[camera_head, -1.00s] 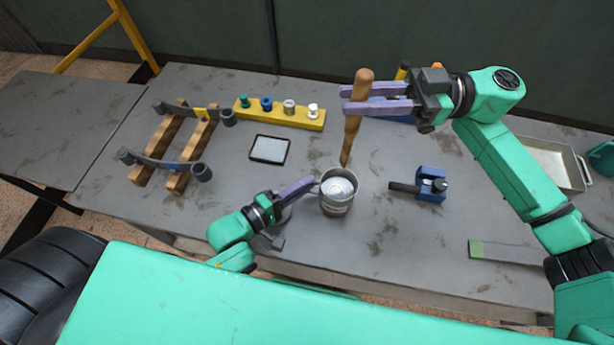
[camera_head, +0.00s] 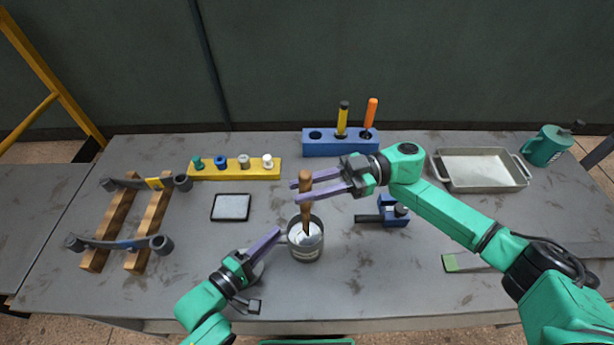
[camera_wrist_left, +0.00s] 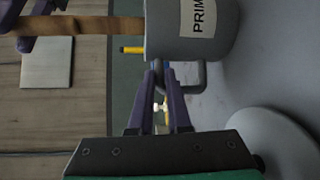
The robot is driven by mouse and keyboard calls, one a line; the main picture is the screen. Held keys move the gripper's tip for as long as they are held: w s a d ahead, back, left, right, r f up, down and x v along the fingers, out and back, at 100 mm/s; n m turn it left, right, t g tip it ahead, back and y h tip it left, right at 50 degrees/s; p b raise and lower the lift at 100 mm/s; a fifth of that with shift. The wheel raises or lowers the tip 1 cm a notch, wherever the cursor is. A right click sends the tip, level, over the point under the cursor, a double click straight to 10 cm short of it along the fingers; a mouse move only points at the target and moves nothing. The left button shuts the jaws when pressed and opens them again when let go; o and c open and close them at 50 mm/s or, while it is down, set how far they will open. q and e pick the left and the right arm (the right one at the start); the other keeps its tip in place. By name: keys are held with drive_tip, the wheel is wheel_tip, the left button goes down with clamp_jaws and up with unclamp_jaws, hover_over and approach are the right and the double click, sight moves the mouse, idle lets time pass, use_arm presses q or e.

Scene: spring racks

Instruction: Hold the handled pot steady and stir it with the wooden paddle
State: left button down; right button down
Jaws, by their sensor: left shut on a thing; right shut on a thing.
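The handled pot (camera_head: 307,251) is a grey metal can with pale contents, upright on the table. In the left wrist view the pot (camera_wrist_left: 190,45) shows a white label with the letters "PRIM" and a grey handle (camera_wrist_left: 200,78). My left gripper (camera_head: 279,234) is shut on the pot's handle at its left side; it also shows in the left wrist view (camera_wrist_left: 160,75). The wooden paddle (camera_head: 306,200) stands near upright with its lower end inside the pot's opening. My right gripper (camera_head: 296,190) is shut on the paddle above the pot. The paddle's tip is hidden in the pot.
A blue vise-like tool (camera_head: 393,213) sits right of the pot. A small framed pad (camera_head: 231,207) and a yellow rack (camera_head: 235,174) lie to the left. A blue holder (camera_head: 330,149) with screwdrivers and a metal tray (camera_head: 480,170) stand behind. The front table is mostly clear.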

sight(307, 208)
drive_tip(key=shift+f, duration=3.35)
